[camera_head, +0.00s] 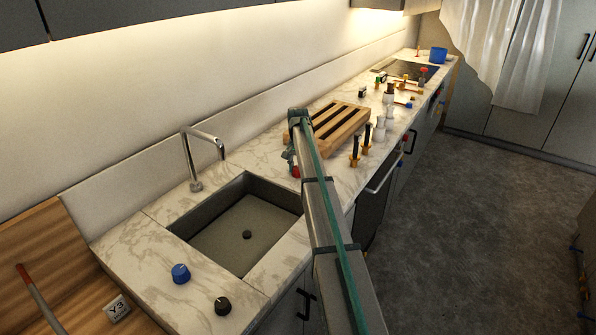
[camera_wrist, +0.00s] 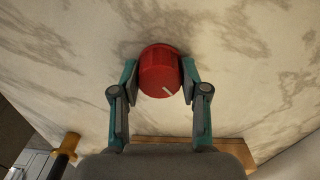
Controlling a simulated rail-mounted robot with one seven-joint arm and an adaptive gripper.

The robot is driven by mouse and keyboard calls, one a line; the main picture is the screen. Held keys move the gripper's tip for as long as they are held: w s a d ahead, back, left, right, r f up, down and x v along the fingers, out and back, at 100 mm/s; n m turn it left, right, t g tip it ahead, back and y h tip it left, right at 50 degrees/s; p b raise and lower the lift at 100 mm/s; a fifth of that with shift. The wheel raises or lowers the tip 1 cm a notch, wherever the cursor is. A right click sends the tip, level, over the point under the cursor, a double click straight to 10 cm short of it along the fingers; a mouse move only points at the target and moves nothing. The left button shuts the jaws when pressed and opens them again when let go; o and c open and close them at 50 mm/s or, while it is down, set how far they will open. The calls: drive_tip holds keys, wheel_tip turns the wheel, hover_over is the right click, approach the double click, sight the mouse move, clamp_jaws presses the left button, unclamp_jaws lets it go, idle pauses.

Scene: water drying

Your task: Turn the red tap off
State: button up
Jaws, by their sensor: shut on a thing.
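The red tap (camera_wrist: 158,66) is a round red knob on the marble counter, with a white line on it that points to the lower right in the wrist view. My gripper (camera_wrist: 160,78) has one finger on each side of the knob and is shut on it. In the head view the red tap (camera_head: 296,171) shows only in part, low beside my gripper (camera_head: 291,158), at the right end of the sink. My arm hides some of the counter there.
The sink (camera_head: 235,190) with a metal spout (camera_head: 190,155) is to the left. A blue knob (camera_head: 181,273) and a black knob (camera_head: 222,306) are at its near end. A wooden rack (camera_head: 342,127) and black-handled items (camera_head: 355,147) stand beyond my gripper.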

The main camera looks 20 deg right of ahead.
drive_tip(key=n+b, duration=0.1)
drive_tip(key=n, duration=0.3)
drive_tip(key=shift+n, duration=0.3)
drive_tip(key=n, duration=0.4)
idle(0.4)
drive_tip(key=o, duration=1.1)
drive_tip(key=shift+o, duration=0.2)
drive_tip(key=shift+r, duration=0.15)
wheel_tip(320, 180, up, 12)
